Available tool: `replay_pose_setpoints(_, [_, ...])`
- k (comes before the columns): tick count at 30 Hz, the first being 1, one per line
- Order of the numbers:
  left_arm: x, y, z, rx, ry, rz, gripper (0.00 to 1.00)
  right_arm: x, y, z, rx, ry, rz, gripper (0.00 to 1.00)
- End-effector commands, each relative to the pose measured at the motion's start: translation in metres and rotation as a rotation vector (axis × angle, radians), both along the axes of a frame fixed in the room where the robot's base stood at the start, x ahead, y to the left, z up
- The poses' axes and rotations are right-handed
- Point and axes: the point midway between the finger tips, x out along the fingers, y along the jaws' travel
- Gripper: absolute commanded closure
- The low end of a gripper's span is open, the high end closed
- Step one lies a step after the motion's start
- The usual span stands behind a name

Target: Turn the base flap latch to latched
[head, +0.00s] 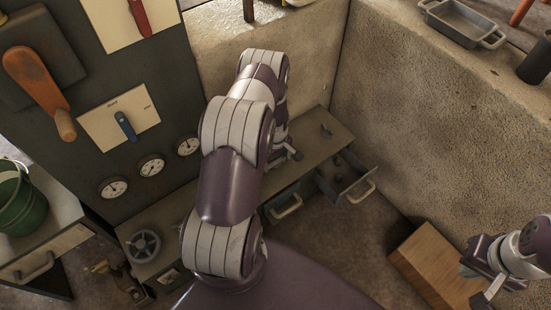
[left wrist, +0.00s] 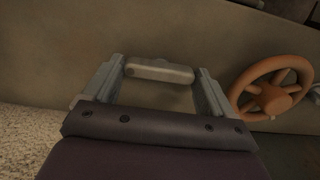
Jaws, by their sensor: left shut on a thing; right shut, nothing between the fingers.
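A pale grey rounded bar (left wrist: 160,70), which looks like the handle of the base flap latch, sits between the fingers of my left gripper (left wrist: 162,84) in the left wrist view. The gripper is shut on it, one finger at each end. A plain tan-grey panel lies behind the bar. I cannot tell from the bar which setting the latch is in. In the head view my left arm hides the latch, and little of the left gripper (head: 291,152) shows near the bench. My right gripper (head: 485,292) is shut and empty at the lower right.
An orange handwheel (left wrist: 270,98) stands right of the left gripper. The head view shows a low bench with an open drawer (head: 345,180), a grey wheel (head: 144,245), a panel with gauges (head: 151,166) and a blue lever (head: 125,125), and a wooden box (head: 430,265).

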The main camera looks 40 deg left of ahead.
Motion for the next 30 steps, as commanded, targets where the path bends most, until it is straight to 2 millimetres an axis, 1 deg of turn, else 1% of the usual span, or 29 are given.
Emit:
replay_pose_setpoints(10, [0.000, 0.000, 0.000, 0.001, -0.001, 0.002, 0.45, 0.000, 0.000, 0.000, 0.000, 0.000, 0.000, 1.00])
replay_pose_setpoints(11, [0.000, 0.000, 0.000, 0.001, -0.001, 0.002, 0.12, 0.000, 0.000, 0.000, 0.000, 0.000, 0.000, 1.00])
replay_pose_setpoints(12, [0.000, 0.000, 0.000, 0.001, -0.001, 0.002, 0.00, 0.000, 0.000, 0.000, 0.000, 0.000, 0.000, 1.00])
replay_pose_setpoints(18, [0.000, 0.000, 0.001, 0.001, -0.001, 0.002, 0.00, 0.000, 0.000, 0.000, 0.000, 0.000, 0.000, 1.00])
replay_pose_setpoints(20, [0.001, 0.000, 0.004, 0.001, -0.001, 0.002, 0.00, 0.000, 0.000, 0.003, 0.000, 0.000, 0.000, 1.00])
replay_pose_setpoints(23, [0.001, 0.000, 0.023, 0.001, -0.001, 0.002, 0.00, 0.000, 0.000, 0.014, 0.000, 0.000, 0.000, 1.00])
replay_pose_setpoints(27, [0.001, 0.001, 0.064, 0.001, -0.002, 0.002, 0.00, 0.000, 0.000, 0.034, 0.000, 0.000, 0.000, 1.00])
replay_pose_setpoints(30, [0.001, 0.001, 0.090, 0.001, -0.002, 0.002, 0.00, 0.000, 0.000, 0.046, 0.000, 0.000, 0.000, 1.00])
